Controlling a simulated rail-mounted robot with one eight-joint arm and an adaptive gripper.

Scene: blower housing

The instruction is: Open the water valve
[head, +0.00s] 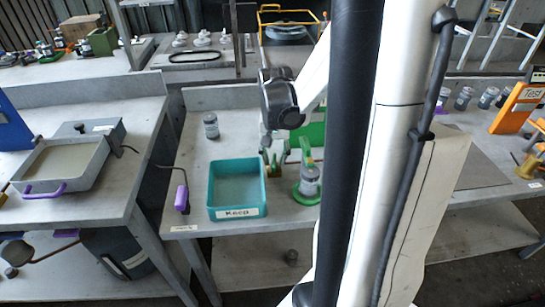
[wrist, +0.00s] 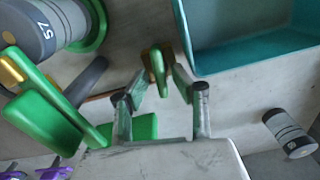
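A small valve-like part with a green lever and brass-coloured body (wrist: 157,65) stands up from the bench in the wrist view. It may be the water valve; no label on it shows. My gripper (wrist: 159,78) is open, with its two fingers spread on either side of this part. I cannot tell whether a fingertip touches it.
The teal tray (wrist: 248,62) lies close by, labelled in the head view (head: 238,212). A grey cylinder on a green base (wrist: 62,24) and a green lever-like fixture (wrist: 45,115) are close on the left.

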